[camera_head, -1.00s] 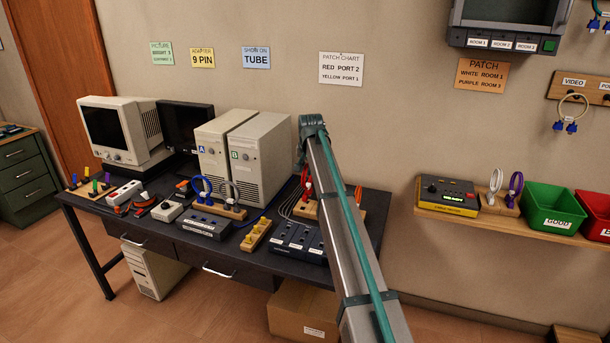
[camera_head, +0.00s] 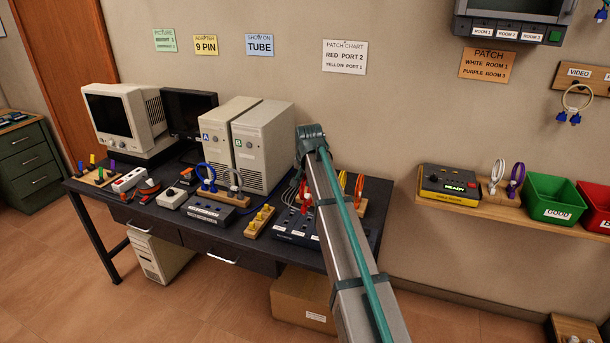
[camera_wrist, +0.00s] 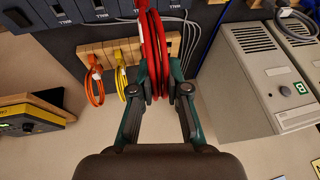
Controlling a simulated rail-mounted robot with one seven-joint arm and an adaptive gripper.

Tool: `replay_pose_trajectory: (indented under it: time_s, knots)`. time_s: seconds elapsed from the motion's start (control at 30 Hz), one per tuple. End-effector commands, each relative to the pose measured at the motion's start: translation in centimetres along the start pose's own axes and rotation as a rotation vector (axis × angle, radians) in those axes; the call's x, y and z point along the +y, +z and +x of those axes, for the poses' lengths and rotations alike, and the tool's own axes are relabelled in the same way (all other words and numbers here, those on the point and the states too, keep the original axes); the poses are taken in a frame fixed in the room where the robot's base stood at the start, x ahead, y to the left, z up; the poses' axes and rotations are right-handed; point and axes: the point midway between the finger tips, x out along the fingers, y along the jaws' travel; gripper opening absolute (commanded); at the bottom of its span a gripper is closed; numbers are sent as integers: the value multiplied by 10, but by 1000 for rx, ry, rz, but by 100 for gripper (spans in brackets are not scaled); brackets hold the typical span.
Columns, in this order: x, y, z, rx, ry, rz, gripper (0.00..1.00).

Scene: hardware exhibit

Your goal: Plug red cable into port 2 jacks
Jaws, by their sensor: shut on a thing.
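The red cable (camera_wrist: 153,45) is a bundled loop between the two fingers of my gripper (camera_wrist: 157,78) in the wrist view. The fingers are shut on it, and its upper part passes the picture's top edge. A bit of the red cable (camera_head: 307,192) shows left of my arm in the head view, where the arm hides my fingers. A dark port panel (camera_head: 297,229) lies on the desk below it, partly behind my arm. Panel units also show at the top left of the wrist view (camera_wrist: 60,12). I cannot read which is port 2. The red plugs are not clearly visible.
A wooden holder (camera_wrist: 110,50) bears a yellow cable (camera_wrist: 131,91) and an orange cable (camera_wrist: 95,85) beside the red one. Beige computer towers (camera_head: 263,145) stand close by on the desk. A patch chart (camera_head: 345,57) on the wall reads red port 2, yellow port 1.

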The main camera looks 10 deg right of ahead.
Motion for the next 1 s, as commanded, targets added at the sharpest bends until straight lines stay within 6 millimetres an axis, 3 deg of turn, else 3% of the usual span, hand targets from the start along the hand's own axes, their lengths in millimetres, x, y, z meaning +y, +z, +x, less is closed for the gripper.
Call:
replay_pose_trajectory:
  time_s: [0.5, 1.0]
  knots:
    - [8, 16, 39, 0, 0, 1, 0]
    - [9, 18, 43, 1, 0, 1, 0]
